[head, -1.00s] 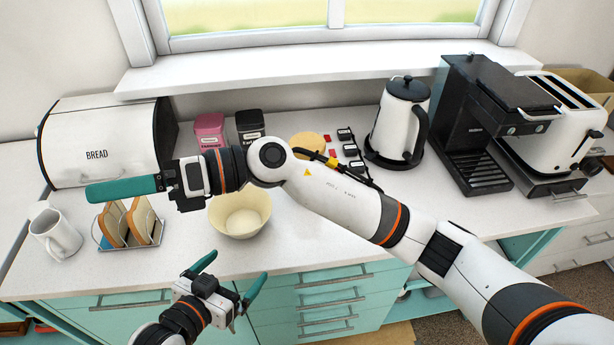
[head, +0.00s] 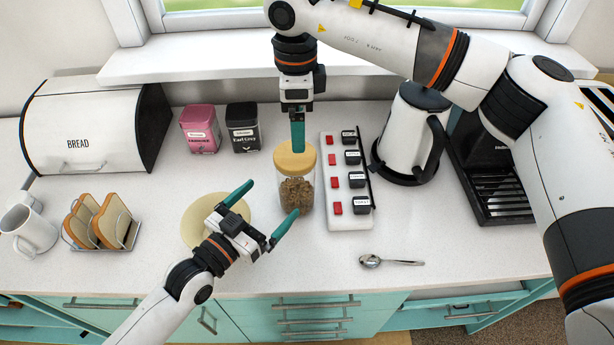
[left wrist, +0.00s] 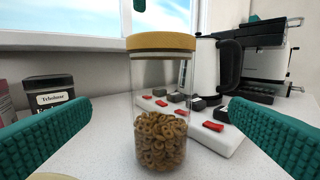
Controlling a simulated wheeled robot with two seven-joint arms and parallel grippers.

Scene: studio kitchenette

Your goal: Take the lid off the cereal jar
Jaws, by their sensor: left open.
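The cereal jar (head: 296,194) is clear, with brown cereal rings in its lower part, and stands upright on the counter. Its round wooden lid (head: 295,160) sits on top. My left gripper (head: 274,197) is open in front of the jar, one teal finger to each side. The left wrist view shows the jar (left wrist: 160,135) and lid (left wrist: 161,42) between the fingers, with no contact visible. My right gripper (head: 298,136) points down over the lid. In the left wrist view its teal tip (left wrist: 139,5) is above the lid with a gap. Its finger opening is hidden.
A white block with red switches (head: 345,185) stands just right of the jar, and the kettle (head: 409,132) beyond it. Two tins (head: 243,128) stand back left. A spoon (head: 388,262) lies front right.

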